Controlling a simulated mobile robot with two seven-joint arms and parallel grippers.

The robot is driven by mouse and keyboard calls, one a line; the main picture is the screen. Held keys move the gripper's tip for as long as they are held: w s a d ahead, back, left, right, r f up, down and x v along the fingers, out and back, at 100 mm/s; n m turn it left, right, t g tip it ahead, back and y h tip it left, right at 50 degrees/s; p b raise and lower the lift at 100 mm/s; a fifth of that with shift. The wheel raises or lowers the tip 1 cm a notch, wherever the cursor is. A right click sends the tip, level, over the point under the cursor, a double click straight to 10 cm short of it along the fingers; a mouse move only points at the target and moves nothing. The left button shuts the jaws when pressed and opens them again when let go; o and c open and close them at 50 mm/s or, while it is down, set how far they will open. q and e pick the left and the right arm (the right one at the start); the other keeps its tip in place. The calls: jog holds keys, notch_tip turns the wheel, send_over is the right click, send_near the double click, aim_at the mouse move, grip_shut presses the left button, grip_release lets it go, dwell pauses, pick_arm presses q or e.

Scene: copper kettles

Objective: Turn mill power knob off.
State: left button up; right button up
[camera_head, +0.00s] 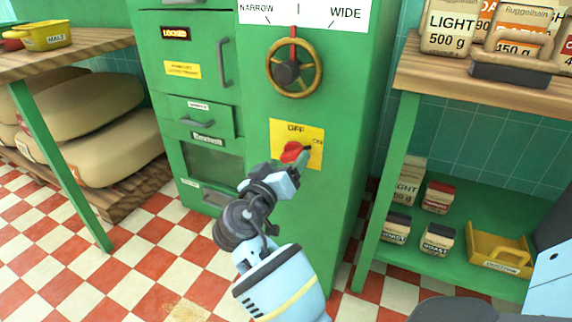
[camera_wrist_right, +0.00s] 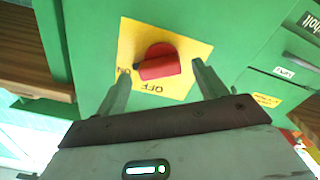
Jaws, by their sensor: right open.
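The red mill power knob (camera_head: 292,151) sits on a yellow plate (camera_head: 281,129) on the green mill's front. OFF is printed above it and ON to its right. In the wrist view, which is upside down, the knob (camera_wrist_right: 158,62) has its bar lying toward the ON label at left. My right gripper (camera_head: 303,160) is at the knob's lower right in the head view, partly covering the plate. In the wrist view its two fingers (camera_wrist_right: 160,68) are open, one on each side of the knob, with gaps visible. My left gripper is not in view.
A brass handwheel (camera_head: 294,69) is above the knob, under a NARROW–WIDE scale. Drawers with handles (camera_head: 198,121) are to the left. Sacks (camera_head: 75,100) lie under a bench at left.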

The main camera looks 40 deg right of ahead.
jog(key=shift+w+d, duration=0.2)
jog(key=shift+d, duration=0.25)
jog(key=c, duration=1)
